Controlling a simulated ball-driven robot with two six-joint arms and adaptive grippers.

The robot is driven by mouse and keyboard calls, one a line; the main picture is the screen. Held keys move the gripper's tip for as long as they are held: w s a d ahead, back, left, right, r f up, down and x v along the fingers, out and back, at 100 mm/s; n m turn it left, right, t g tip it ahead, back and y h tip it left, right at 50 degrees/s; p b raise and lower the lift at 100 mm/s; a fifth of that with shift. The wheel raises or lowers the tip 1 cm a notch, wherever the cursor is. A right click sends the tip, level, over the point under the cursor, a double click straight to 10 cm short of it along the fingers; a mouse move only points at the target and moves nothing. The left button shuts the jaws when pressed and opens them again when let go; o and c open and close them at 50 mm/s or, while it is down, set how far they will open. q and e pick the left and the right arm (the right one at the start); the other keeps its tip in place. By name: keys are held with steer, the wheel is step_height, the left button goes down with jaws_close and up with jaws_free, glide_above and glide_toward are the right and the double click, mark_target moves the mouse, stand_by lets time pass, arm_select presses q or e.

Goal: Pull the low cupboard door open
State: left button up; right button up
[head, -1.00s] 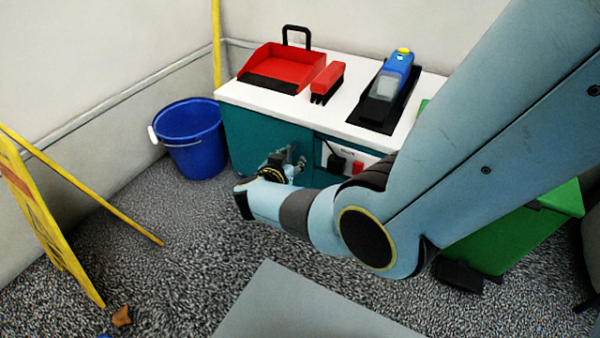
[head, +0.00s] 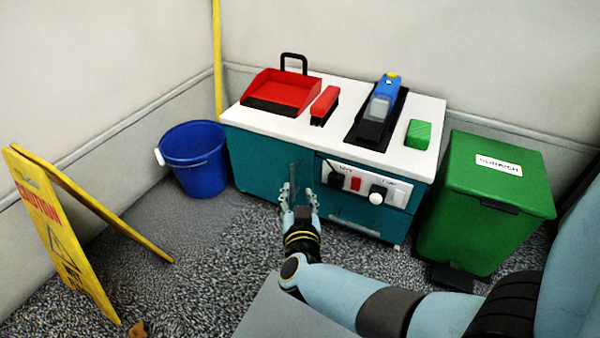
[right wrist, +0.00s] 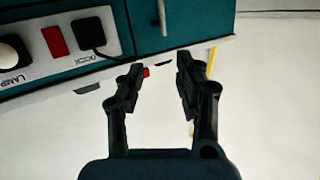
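The low cupboard is a teal cabinet with a white top (head: 330,92). Its plain left door (head: 258,165) looks flush with the front, shut. A thin upright handle (head: 294,176) stands near the door's right edge; it shows as a grey bar in the right wrist view (right wrist: 163,18). My right gripper (head: 299,194) is open and empty in front of the door. In the right wrist view, its fingers (right wrist: 163,72) are spread, with the handle beyond the tips, roughly in line with the gap. I see no contact. My left gripper is out of view.
Right of the door are a control panel (head: 365,184) and a lower front with a horizontal handle (head: 354,227). A blue bucket (head: 196,160) stands left, a green bin (head: 486,205) right. A yellow caution sign (head: 58,235) stands front left. Carpet between sign and cupboard is clear.

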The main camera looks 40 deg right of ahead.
steer(key=shift+s+a+r+n+t+y, duration=0.2)
steer(key=shift+s+r+n+t+y, duration=0.2)
steer(key=shift+s+r+n+t, duration=0.25)
steer(key=shift+s+f, duration=0.2)
